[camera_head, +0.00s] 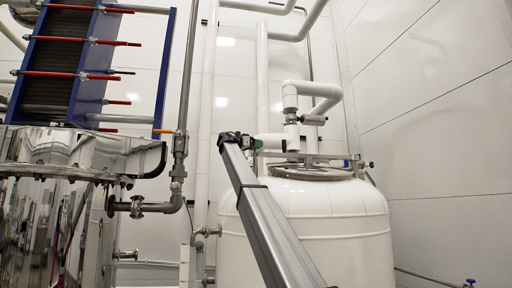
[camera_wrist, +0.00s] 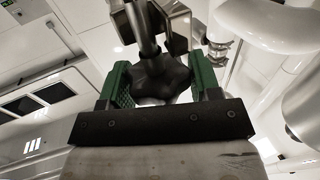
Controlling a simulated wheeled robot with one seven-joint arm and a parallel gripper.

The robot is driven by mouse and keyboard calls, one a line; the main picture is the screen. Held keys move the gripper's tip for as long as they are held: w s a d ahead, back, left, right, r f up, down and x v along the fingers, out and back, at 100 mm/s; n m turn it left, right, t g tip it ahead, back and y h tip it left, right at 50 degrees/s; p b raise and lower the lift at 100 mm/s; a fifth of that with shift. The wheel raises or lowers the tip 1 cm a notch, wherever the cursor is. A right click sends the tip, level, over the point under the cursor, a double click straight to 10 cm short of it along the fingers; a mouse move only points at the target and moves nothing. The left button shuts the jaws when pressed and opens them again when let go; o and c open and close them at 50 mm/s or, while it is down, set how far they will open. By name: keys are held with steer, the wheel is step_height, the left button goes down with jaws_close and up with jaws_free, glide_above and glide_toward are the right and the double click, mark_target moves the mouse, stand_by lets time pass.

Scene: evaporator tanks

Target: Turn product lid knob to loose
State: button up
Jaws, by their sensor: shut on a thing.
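The product lid knob (camera_wrist: 160,78) is a dark, lobed star knob on a metal rod, in the upper middle of the wrist view. My gripper (camera_wrist: 160,86) has one green finger on each side of the knob and is shut on it. The knob's far side is hidden. In the head view my gripper (camera_head: 254,144) is at the far end of my grey arm, beside the top of the white tank (camera_head: 335,215). The round metal lid (camera_head: 312,172) is on top of that tank. The knob cannot be made out in the head view.
A white elbow pipe (camera_head: 318,90) rises above the lid, close to my gripper. A vertical steel pipe (camera_head: 182,110) stands to the left. A shiny steel tank (camera_head: 60,215) and a blue-framed plate unit (camera_head: 95,60) are at the far left. The right wall area is clear.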

steer(key=n+t+y, duration=0.5)
steer(key=y, duration=0.1)
steer(key=shift+f+t, duration=0.1)
steer(key=shift+t, duration=0.3)
steer(key=shift+a+n+t+y, duration=0.1)
steer(key=shift+n+t+y, duration=0.4)
steer(key=shift+n+y, duration=0.65)
steer(key=shift+a+n+t+y, duration=0.1)
steer(key=shift+n+t+y, duration=0.6)
steer(key=shift+y, duration=0.75)
steer(key=shift+w+n, duration=0.1)
steer(key=shift+n, duration=0.15)
steer(key=o, duration=0.9)
steer(key=v, duration=1.1)
steer(key=shift+d+r, duration=0.2)
steer(key=shift+r, duration=0.1)
